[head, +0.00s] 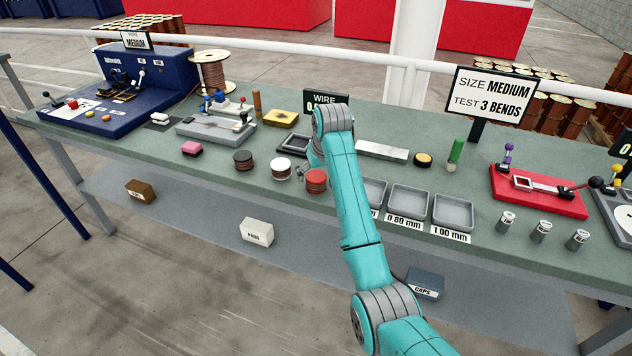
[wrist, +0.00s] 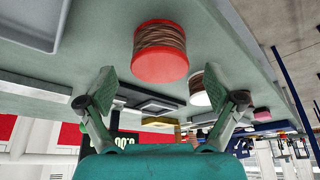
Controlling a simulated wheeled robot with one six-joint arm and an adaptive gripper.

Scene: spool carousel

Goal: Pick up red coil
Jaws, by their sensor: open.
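The red coil (head: 317,181) is a small spool with a red top and copper-brown wire wound round its side. It stands on the green bench top, at the right end of a row with a white coil (head: 281,168) and a dark coil (head: 243,160). In the wrist view the red coil (wrist: 160,52) is ahead of the open fingers, centred between them and apart from both. My gripper (wrist: 160,95) is open and empty. In the head view my arm partly hides it beside the red coil. The white coil (wrist: 200,98) shows behind the red one.
Grey trays (head: 408,203) stand just right of my arm, one labelled 0.80 mm. A red bending tool (head: 540,190) is further right. Bench space in front of the coils is clear.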

